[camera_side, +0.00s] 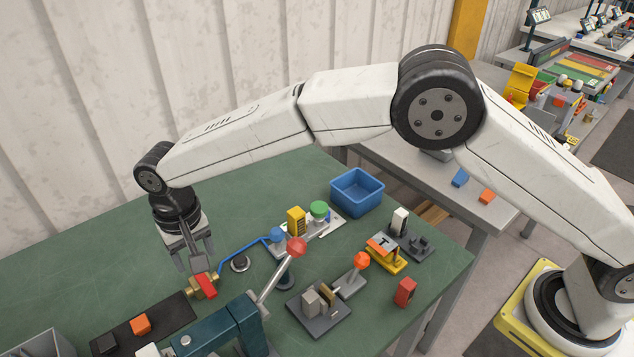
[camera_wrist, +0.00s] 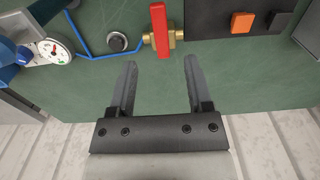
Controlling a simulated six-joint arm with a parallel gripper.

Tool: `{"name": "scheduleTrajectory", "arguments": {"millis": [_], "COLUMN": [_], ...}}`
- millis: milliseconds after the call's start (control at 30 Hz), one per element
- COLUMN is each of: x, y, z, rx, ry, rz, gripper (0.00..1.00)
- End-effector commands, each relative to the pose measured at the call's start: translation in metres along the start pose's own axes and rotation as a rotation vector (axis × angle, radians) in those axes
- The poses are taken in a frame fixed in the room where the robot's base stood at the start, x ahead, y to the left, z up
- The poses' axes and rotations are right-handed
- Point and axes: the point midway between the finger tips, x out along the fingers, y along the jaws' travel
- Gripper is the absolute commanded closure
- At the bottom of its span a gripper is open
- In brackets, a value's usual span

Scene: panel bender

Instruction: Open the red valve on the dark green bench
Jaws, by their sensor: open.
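The red valve handle (camera_side: 205,285) sits on a brass valve body (camera_side: 198,294) on the dark green bench (camera_side: 80,264). In the wrist view the red handle (camera_wrist: 159,30) is a straight bar lying across the brass body (camera_wrist: 176,38), crosswise to the blue pipe line. My gripper (camera_side: 195,266) is just above and beside the handle in the side view. In the wrist view my gripper (camera_wrist: 160,66) has its two fingers wide apart, with the handle's near end showing just beyond and between the fingertips. The jaws are empty; contact with the handle cannot be made out.
A blue pipe (camera_side: 238,246) runs from the valve toward a blue fitting. A teal bender (camera_side: 225,326) with a red-knobbed lever (camera_side: 296,248) stands close by. A black mat (camera_side: 165,312) holds an orange block (camera_side: 141,324). A blue bin (camera_side: 357,192) stands farther back. The bench's left is clear.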

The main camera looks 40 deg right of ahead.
Motion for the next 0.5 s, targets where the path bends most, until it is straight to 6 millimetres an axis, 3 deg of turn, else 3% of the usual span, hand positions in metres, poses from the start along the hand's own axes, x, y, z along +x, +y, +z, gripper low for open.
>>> {"name": "scheduleTrajectory", "arguments": {"millis": [500], "x": [0.020], "y": [0.000], "z": [0.000], "rx": [0.000], "ry": [0.000], "rz": [0.000], "gripper": [0.35]}}
